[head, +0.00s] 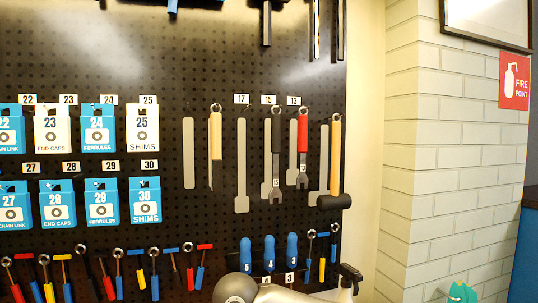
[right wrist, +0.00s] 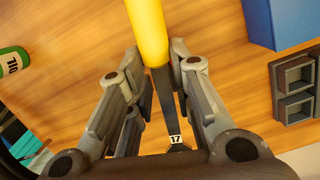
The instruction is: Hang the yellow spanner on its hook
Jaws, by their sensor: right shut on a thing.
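The yellow spanner shows in the right wrist view, with its yellow handle (right wrist: 148,30) at the top and its dark shaft running down to a tag marked 17. My right gripper (right wrist: 157,62) is shut on it, one finger on each side. In the head view the label 17 (head: 241,99) is on the black pegboard, above a bare grey spanner outline (head: 241,165). The hook itself is too small to make out. To its right hang a black-handled spanner (head: 276,135) and a red-handled spanner (head: 303,133). My left gripper is not in view.
A wooden-handled tool (head: 215,135) hangs left of the outline and a hammer (head: 336,150) at the right. Blue-handled tools (head: 269,252) hang below.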

